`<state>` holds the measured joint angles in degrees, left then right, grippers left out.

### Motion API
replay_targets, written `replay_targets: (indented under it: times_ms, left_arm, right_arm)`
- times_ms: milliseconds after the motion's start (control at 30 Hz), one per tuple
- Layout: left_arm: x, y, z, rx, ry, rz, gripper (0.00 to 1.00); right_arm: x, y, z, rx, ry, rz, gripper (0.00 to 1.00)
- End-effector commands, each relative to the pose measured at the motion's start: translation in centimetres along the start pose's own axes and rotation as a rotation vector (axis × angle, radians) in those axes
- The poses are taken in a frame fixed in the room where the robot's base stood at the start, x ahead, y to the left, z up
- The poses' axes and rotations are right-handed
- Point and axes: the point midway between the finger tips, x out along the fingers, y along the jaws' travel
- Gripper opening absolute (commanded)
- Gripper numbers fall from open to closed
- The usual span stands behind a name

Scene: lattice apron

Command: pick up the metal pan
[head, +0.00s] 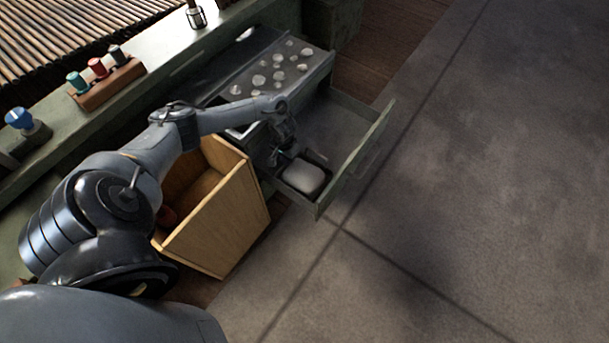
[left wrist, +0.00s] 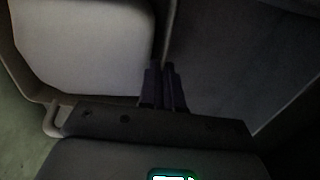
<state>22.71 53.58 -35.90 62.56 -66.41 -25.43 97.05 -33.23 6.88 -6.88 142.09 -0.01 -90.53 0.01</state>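The metal pan (head: 322,163) is a small dark, shallow tray in the near end of an open drawer (head: 351,127). A pale, rounded block (head: 304,177) lies in it. In the left wrist view the pan's rim (left wrist: 169,38) runs beside the block (left wrist: 82,45). My left gripper (head: 284,157) reaches down into the drawer at the pan's left side. In the left wrist view its fingers (left wrist: 162,86) are close together, with the rim running in between them. The fingertips are dark and partly hidden. My right gripper is not in view.
A wooden bin (head: 222,222) stands left of the drawer, under my left arm. Pale stones lie on a dark panel (head: 250,72) above the drawer. A rack of coloured knobs (head: 108,85) sits on the green counter. The grey floor at right is clear.

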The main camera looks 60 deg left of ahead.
Motion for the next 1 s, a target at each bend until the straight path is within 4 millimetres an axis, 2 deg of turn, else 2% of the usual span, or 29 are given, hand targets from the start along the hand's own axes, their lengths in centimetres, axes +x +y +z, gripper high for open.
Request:
replay_targets:
  times_ms: [367,567,900,1000]
  left_arm:
    - [-0.9,0.0,0.0,0.000,0.001,0.000,0.00]
    - [-3.3,0.0,-0.1,-0.001,0.002,0.000,0.00]
    - [-8.7,0.0,0.0,0.000,0.001,0.001,0.00]
    - [-9.7,0.0,0.0,0.000,0.000,0.000,0.00]
  right_arm:
    - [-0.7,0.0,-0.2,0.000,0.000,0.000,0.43]
    - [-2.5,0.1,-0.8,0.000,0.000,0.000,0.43]
    - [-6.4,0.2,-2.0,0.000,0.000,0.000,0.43]
    - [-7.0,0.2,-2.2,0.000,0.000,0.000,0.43]
